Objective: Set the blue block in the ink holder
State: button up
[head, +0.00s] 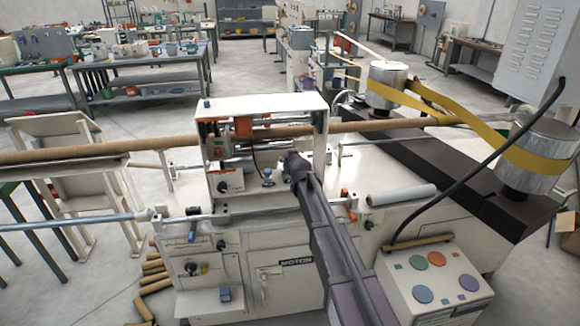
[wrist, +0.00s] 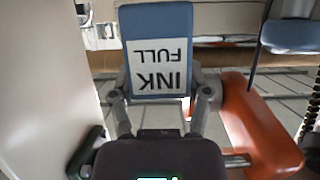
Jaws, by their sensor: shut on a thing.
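The blue block (wrist: 158,30) is in the wrist view, with a white label reading INK FULL upside down. My gripper (wrist: 165,94) is shut on its lower part, one finger at each side. In the head view my arm reaches over the machine, its end near the white frame; the fingers and the held block cannot be made out there. I cannot tell for certain which part is the ink holder.
An orange roller-like part (wrist: 252,125) is close to the right of my gripper in the wrist view. A pale panel (wrist: 45,75) is close on the left. A blue-grey part (wrist: 290,36) shows at upper right. The white frame (head: 262,103) and a long brown tube (head: 90,150) cross the work area.

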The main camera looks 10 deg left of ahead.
jog(key=shift+w, duration=0.3)
jog(key=shift+w+f+b, duration=0.35)
jog(key=shift+f+b, duration=1.5)
jog(key=shift+f, duration=0.15)
jog(key=o, duration=1.2)
jog(key=shift+d, duration=0.1)
jog(key=shift+r, duration=0.2)
jog(key=p+v, duration=0.4)
jog(key=v, duration=0.8)
jog(key=shift+p, duration=0.3)
jog(key=shift+d, duration=0.1)
